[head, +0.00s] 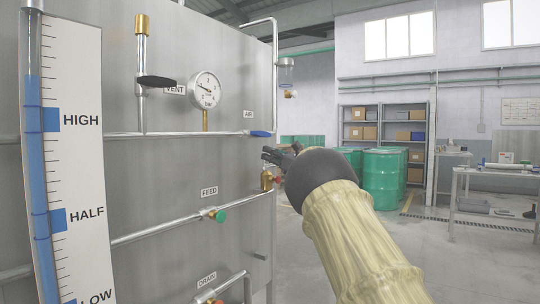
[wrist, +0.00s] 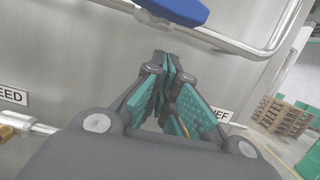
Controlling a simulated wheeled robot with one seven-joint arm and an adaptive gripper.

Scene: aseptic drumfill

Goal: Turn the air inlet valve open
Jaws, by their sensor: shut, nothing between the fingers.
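The air inlet valve has a blue lever (head: 261,133) on the thin pipe beside the AIR label (head: 248,114), near the right edge of the steel tank. The lever lies roughly along the pipe. It also shows at the top of the wrist view as a blue handle (wrist: 182,10), partly cut off by the frame edge. My gripper (head: 268,153) is just below and slightly right of the lever, apart from it as far as I can tell. In the wrist view my gripper (wrist: 164,58) has its fingers together, with nothing between them.
A brass fitting with a red part (head: 267,180) sits close below my gripper. The FEED valve with a green knob (head: 218,215), a pressure gauge (head: 205,90) and a black VENT handle (head: 157,82) are on the tank. Green drums (head: 383,178) stand behind on open floor.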

